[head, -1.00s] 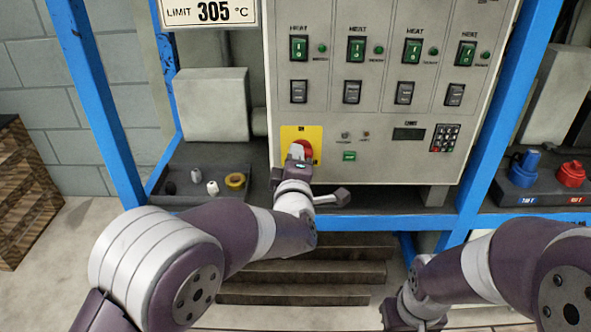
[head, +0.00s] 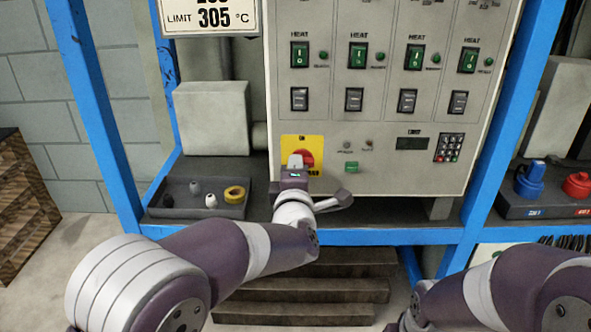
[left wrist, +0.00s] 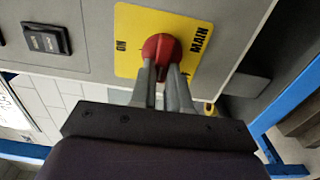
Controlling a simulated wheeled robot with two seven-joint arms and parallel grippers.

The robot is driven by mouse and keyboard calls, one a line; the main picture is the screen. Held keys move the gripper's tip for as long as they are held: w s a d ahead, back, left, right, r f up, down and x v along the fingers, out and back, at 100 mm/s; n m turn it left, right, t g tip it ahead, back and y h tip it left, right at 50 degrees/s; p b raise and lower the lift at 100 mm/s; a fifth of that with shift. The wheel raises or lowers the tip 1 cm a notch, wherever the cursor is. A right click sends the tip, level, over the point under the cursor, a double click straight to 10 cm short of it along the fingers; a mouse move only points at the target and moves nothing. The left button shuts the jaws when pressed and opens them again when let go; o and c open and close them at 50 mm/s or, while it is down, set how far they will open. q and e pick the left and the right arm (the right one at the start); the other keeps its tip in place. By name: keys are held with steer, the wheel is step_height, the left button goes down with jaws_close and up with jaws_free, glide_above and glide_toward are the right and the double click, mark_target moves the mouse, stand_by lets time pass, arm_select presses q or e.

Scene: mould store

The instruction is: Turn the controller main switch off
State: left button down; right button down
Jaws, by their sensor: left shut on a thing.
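The controller main switch is a red rotary knob (head: 304,158) on a yellow plate (head: 288,142) at the lower left of the grey controller panel. In the left wrist view the knob (left wrist: 158,47) sits on the yellow plate (left wrist: 127,20), which reads ON at left and MAIN at right. My left gripper (left wrist: 164,73) is shut on the knob, with a finger on either side. In the head view the left gripper (head: 295,168) covers the knob's lower left, so its pointing direction is unclear. My right arm shows at lower right; its gripper is out of frame.
The panel (head: 375,180) has several green HEAT switches (head: 358,55), black switches and a keypad (head: 449,148). A dark tray (head: 175,210) with small parts lies left of the gripper. Blue frame posts (head: 105,130) flank the panel. Blue and red caps (head: 577,184) stand at right.

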arm_select(q)
steer(key=c, duration=1.1)
jaws_free()
steer(key=s+p, duration=0.3)
steer(key=s, duration=0.9)
steer(key=shift+s, duration=0.35)
steer(key=shift+f, duration=0.1)
